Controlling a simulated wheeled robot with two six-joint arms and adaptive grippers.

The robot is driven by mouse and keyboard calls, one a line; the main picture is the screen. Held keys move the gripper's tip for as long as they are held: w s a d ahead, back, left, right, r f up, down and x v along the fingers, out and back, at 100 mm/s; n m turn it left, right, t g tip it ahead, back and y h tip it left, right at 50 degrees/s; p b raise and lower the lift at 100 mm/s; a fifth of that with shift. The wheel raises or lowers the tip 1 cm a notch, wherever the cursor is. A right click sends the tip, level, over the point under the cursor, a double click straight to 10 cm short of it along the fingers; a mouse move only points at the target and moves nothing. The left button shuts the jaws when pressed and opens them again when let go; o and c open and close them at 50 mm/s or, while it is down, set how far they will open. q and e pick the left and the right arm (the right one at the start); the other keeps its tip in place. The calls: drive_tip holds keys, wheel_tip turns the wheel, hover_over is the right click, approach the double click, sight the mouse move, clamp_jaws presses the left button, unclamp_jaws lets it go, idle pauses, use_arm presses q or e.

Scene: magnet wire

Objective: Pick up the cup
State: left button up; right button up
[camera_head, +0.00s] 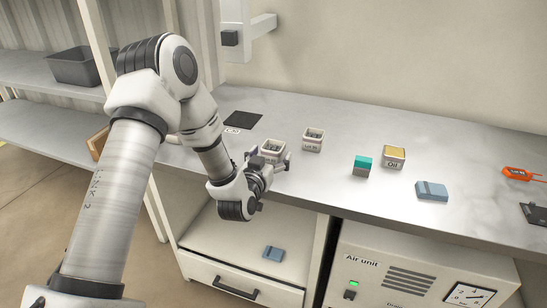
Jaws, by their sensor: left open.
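A small pale square cup (273,146) stands upright near the front edge of the bench. My left gripper (270,160) is open, in front of this cup, with a fingertip showing on either side of its lower part. Its front face is partly hidden by the gripper, and I cannot tell if the fingers touch it. A second pale cup (313,141) with lettering on its front stands just behind and to the right. A third cup (394,158), marked "Oil" and with yellow contents, stands farther right. My right gripper is not in view.
A teal-topped block (362,166) and a blue-grey block (432,191) lie on the bench (345,105). An orange tool (520,174) lies far right. A dark mat (243,120) is at left. Another blue block (273,254) lies on the shelf below. The bench's back middle is clear.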

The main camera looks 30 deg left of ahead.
use_arm(q)
drive_tip(key=shift+w+a, duration=0.1)
drive_tip(key=shift+w, duration=0.3)
drive_tip(key=c, duration=1.3)
